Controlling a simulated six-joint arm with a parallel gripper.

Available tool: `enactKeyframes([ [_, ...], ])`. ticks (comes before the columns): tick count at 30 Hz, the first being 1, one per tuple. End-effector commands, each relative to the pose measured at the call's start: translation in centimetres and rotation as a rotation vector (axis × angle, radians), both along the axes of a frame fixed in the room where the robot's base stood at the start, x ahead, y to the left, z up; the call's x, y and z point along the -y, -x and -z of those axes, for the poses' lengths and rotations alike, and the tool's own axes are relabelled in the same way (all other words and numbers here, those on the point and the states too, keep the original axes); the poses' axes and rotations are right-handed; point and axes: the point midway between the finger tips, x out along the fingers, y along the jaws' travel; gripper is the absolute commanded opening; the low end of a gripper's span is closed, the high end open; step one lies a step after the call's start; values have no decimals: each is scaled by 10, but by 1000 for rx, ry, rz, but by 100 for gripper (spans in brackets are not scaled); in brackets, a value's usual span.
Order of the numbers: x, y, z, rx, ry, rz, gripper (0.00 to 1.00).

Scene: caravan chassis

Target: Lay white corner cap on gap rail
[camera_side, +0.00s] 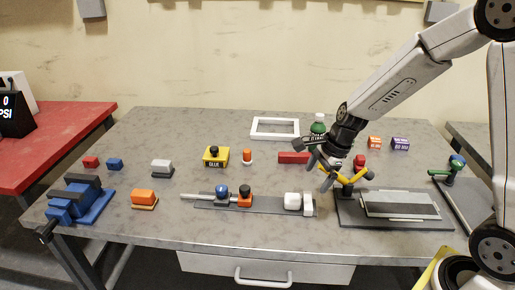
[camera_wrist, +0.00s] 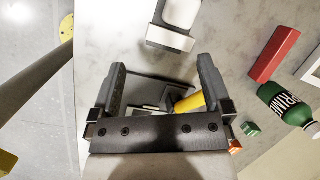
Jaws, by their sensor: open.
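A white rounded block (camera_side: 292,200), which looks like the white corner cap, sits at the right end of a long grey rail (camera_side: 265,205), beside a paler upright end piece (camera_side: 308,204). I cannot tell for sure that this rail is the gap rail. The block also shows at the top of the wrist view (camera_wrist: 182,14), ahead of the fingertips. My gripper (camera_side: 325,168) is open and empty, above and to the right of the block, near the yellow clamp handles (camera_side: 350,178). In the wrist view, my gripper (camera_wrist: 161,64) has its fingers wide apart.
A dark fixture plate (camera_side: 395,223) with a pale panel (camera_side: 400,204) stands at right. Blue-topped (camera_side: 222,191) and orange (camera_side: 245,196) pieces sit on the rail. A red bar (camera_side: 293,158) and green bottle (camera_side: 318,126) are behind. Bare table lies between the loose blocks at left.

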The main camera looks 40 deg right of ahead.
Motion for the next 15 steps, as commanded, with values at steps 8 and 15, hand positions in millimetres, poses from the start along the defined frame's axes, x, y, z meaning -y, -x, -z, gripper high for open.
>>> enactKeyframes([
  [8,-18,40,-3,82,228,-624,100],
  [15,-29,73,-3,141,408,-1186,100],
])
